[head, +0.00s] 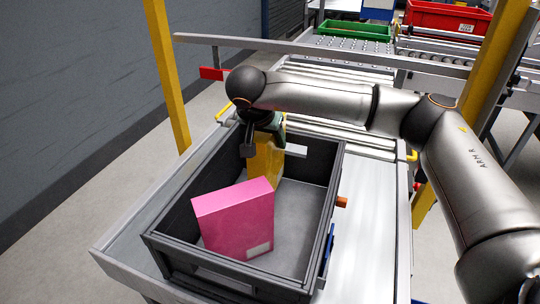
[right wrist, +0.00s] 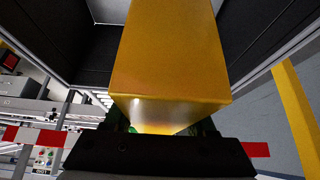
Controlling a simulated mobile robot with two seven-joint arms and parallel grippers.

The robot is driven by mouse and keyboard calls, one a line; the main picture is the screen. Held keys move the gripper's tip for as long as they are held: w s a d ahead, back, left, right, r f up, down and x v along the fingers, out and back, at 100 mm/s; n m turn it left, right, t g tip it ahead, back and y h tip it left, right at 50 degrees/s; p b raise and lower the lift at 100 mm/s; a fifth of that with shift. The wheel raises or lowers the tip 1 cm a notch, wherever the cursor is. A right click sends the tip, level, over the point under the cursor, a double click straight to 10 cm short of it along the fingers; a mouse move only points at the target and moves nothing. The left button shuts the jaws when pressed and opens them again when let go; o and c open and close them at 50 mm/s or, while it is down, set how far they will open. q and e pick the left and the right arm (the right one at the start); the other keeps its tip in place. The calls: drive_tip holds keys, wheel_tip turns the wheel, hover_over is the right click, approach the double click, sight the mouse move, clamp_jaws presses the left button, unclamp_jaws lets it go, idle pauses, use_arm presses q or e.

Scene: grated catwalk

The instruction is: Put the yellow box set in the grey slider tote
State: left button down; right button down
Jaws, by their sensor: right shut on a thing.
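The yellow box set (head: 264,160) is inside the grey slider tote (head: 328,215), toward its far end. My right gripper (head: 262,132) comes down from above and is shut on the upper part of the yellow box. In the right wrist view, the yellow box (right wrist: 170,55) fills the middle, held in the jaws (right wrist: 160,135), with dark tote walls on both sides. Whether its lower end touches the tote floor is hidden behind the pink box. My left gripper is not in view.
A pink box (head: 235,220) leans tilted in the near part of the tote. The tote stands on a metal slide beside a roller conveyor (head: 335,88). Yellow posts (head: 168,75) flank it. Green (head: 353,31) and red (head: 447,17) totes stand behind.

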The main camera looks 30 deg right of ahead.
sight(259, 137)
drive_tip(key=shift+f, duration=1.6)
drive_tip(key=shift+f, duration=0.15)
drive_tip(key=shift+c, duration=1.1)
unclamp_jaws()
drive_tip(key=v, duration=1.2)
drive_tip(key=shift+p, duration=0.3)
